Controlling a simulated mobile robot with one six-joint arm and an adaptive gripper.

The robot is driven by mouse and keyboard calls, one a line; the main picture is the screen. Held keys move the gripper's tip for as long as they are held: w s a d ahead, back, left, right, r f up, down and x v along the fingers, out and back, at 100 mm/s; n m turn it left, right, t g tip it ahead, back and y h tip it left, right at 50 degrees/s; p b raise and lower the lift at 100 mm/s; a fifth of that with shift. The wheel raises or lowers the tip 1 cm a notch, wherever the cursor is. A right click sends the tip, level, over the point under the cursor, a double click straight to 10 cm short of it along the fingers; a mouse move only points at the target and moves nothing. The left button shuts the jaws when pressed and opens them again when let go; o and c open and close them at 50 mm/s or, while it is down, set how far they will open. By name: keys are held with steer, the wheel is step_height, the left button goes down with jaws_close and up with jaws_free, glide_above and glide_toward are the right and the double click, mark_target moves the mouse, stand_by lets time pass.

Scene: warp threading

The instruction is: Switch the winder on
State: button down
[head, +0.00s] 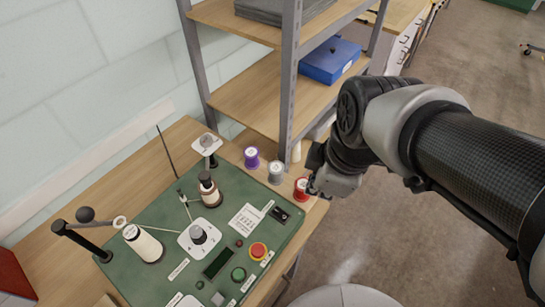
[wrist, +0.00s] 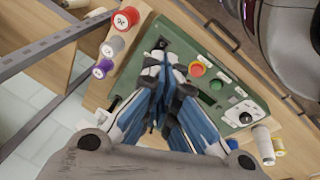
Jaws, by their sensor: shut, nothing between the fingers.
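The winder's green panel (head: 165,272) lies on the wooden bench and also shows in the wrist view (wrist: 238,99). A black switch (head: 279,214) sits at its right corner in the head view. A red mushroom button (head: 258,251) on a yellow ring and a green button (head: 238,273) are nearer the front; both also show in the wrist view, red (wrist: 197,69) and green (wrist: 216,85). My gripper (wrist: 160,58) is shut and empty, with its tips over the panel's corner in the wrist view. In the head view my gripper (head: 322,187) is beside the red spool, its tips partly hidden.
Purple (head: 251,157), grey (head: 276,172) and red (head: 301,189) spools stand along the bench edge, close to my gripper. Thread spools and guides stand on the panel. A metal-post shelf with a blue box (head: 330,60) rises behind. Floor at the right is open.

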steer(key=w+a+f+n+g, duration=0.2)
steer(key=w+a+f+n, duration=0.3)
steer(key=n, duration=0.7)
steer(key=n+b, duration=0.2)
steer(key=b, duration=0.3)
glide_toward(273, 216)
step_height(273, 216, down, 6)
steer(key=shift+w+a+r, duration=0.15)
steer(key=shift+r, duration=0.1)
steer(key=shift+a+f+p, duration=0.15)
steer(key=shift+p, duration=0.8)
steer(key=shift+w+a+f+g+h, duration=0.15)
steer(key=shift+w+f+g+h, duration=0.05)
steer(key=shift+f+g+h, duration=0.15)
steer(key=shift+f, duration=0.1)
steer(key=shift+s, duration=0.1)
